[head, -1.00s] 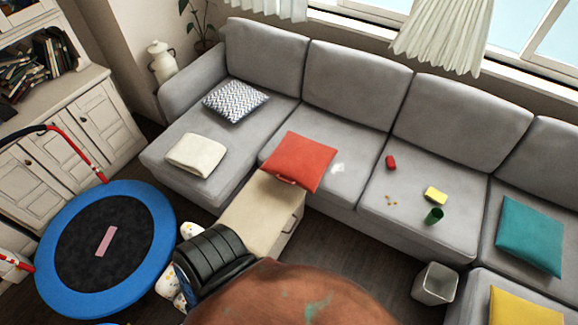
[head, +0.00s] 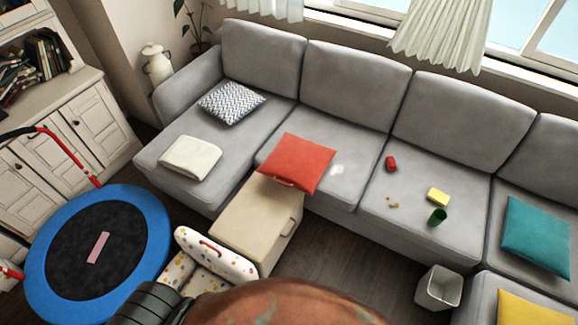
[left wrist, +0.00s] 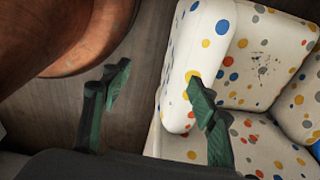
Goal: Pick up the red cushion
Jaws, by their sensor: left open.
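The red cushion (head: 297,162) lies on the front of the grey sofa's seat, with a handle-like strip at its front edge. It partly overhangs a cream box-shaped cabinet (head: 245,215). My left gripper (left wrist: 160,90) shows in the left wrist view, open and empty. Its green-tipped fingers are over the wooden floor and beside a white polka-dot chair (left wrist: 255,60). The cushion does not show in the left wrist view. In the head view my dark left arm part is at the bottom edge, well short of the cushion, and the gripper fingers are out of sight there. My right gripper is not seen.
The grey sofa (head: 330,125) holds a patterned cushion (head: 231,102), a folded cream cloth (head: 190,158), a red can (head: 391,163), a yellow sponge (head: 438,196) and a green cup (head: 437,216). A blue trampoline (head: 150,235) and the polka-dot chair (head: 215,255) stand left. A bin (head: 438,288) stands right.

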